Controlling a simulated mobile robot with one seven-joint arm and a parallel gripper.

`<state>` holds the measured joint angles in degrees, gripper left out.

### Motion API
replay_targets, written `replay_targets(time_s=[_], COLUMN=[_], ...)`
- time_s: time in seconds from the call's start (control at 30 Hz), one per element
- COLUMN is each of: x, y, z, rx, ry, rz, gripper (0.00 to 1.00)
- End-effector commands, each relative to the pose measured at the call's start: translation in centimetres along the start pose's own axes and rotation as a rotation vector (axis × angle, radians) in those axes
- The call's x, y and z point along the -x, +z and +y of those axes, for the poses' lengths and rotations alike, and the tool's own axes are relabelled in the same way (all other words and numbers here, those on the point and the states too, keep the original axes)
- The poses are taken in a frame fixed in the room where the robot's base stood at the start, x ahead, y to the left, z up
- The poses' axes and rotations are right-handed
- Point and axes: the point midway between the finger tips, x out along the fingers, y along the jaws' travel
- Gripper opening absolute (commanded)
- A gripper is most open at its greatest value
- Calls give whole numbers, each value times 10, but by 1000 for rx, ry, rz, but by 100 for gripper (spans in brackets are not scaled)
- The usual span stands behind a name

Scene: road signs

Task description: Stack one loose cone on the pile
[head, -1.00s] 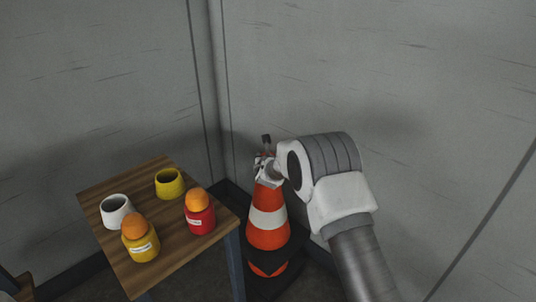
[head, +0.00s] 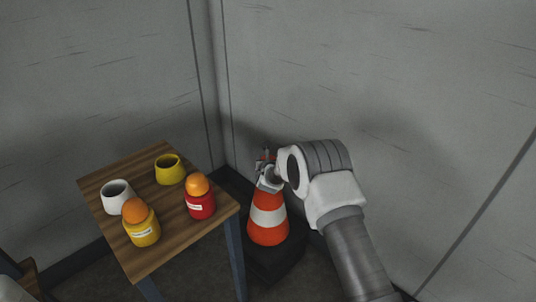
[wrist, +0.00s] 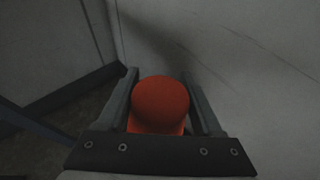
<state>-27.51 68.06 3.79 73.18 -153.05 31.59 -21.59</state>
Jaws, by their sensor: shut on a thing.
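An orange cone with white bands (head: 268,230) stands upright in the corner, right of the small table. My gripper (head: 267,172) is at its tip, and the jaws are shut on it. In the wrist view the cone's rounded orange top (wrist: 160,101) fills the space between the two fingers (wrist: 160,85). Dark square bases (head: 280,266) show below the held cone. The body of the pile's cone is hidden under it, so the held cone appears to sit down over the pile.
A wooden table (head: 180,230) stands close on the left. It bears a white cup (head: 117,197), a yellow cup (head: 169,170), a yellow jar (head: 142,229) and a red jar (head: 200,203), both with orange tops. Grey walls (head: 370,80) are close behind and right.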

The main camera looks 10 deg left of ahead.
Motion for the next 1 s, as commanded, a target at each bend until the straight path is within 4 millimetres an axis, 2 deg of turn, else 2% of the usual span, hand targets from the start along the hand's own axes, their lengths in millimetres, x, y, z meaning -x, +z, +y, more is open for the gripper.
replay_targets(time_s=[1.0], x=[-28], y=[-62], z=[0], rx=[-2], ry=[-1], rz=[-9], gripper=[0])
